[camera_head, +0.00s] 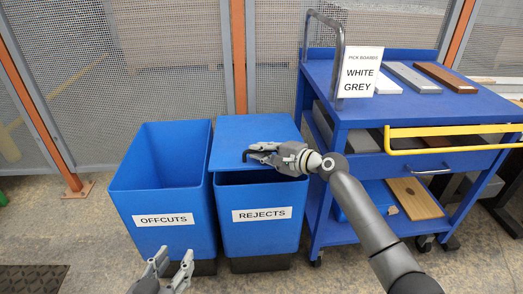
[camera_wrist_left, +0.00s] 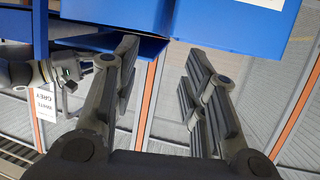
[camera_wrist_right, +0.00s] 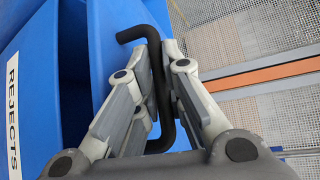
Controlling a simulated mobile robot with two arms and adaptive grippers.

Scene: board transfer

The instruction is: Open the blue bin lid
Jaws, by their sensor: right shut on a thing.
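The REJECTS bin (camera_head: 262,232) is blue and stands on the floor beside the cart. Its blue lid (camera_head: 262,130) lies over the top, with a dark gap under its front edge, so it seems slightly raised. A black bar handle (camera_wrist_right: 133,34) is on the lid. My right gripper (camera_head: 258,153) is at the lid's front and shut on the handle, as the right wrist view shows. My left gripper (camera_head: 172,266) is open and empty, low in front of the bins; its spread fingers show in the left wrist view (camera_wrist_left: 160,60).
The blue OFFCUTS bin (camera_head: 165,222) stands open at left, close beside the REJECTS bin. A blue cart (camera_head: 345,110) at right carries several boards, a sign (camera_head: 360,73) and a yellow rail (camera_head: 450,130). A mesh fence (camera_head: 170,60) with orange posts closes the back.

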